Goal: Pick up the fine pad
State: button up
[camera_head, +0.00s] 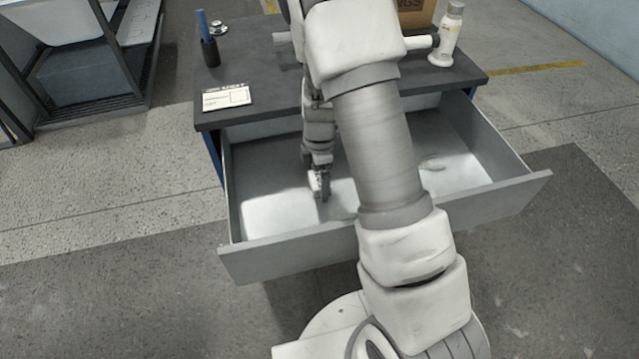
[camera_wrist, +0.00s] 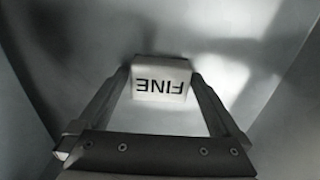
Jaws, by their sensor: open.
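The fine pad (camera_wrist: 162,78) is a small pale block marked "FINE", shown upside down in the wrist view. It lies on the floor of the open grey drawer (camera_head: 277,248). My gripper (camera_wrist: 160,82) is open, with one finger on each side of the pad near its left and right ends. I cannot tell whether the fingers touch it. In the head view my gripper (camera_head: 321,190) points down into the left half of the drawer, and the pad cannot be made out there.
The drawer sticks out from a dark-topped workbench (camera_head: 262,65). On the bench are a printed card (camera_head: 226,97), a dark cup with a blue item (camera_head: 209,48), a white bottle (camera_head: 447,38) and a cardboard box (camera_head: 415,12). The drawer walls surround my gripper.

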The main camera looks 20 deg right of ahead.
aim_at(319, 178)
jog(key=c, duration=1.2)
jog(key=shift+r, duration=0.15)
notch_tip(319, 178, up, 5)
jog(key=shift+f+p, duration=0.2)
jog(key=shift+p, duration=0.6)
jog(key=s+d+r, duration=0.2)
jog(key=d, duration=0.1)
jog(key=s+d+r+p, duration=0.1)
jog(key=s+d+r, duration=0.1)
jog(key=d, duration=0.1)
jog(key=s+d+r, duration=0.2)
jog(key=d, duration=0.1)
jog(key=shift+s+d+r, duration=0.1)
jog(key=shift+s+d, duration=0.2)
jog(key=shift+s, duration=0.05)
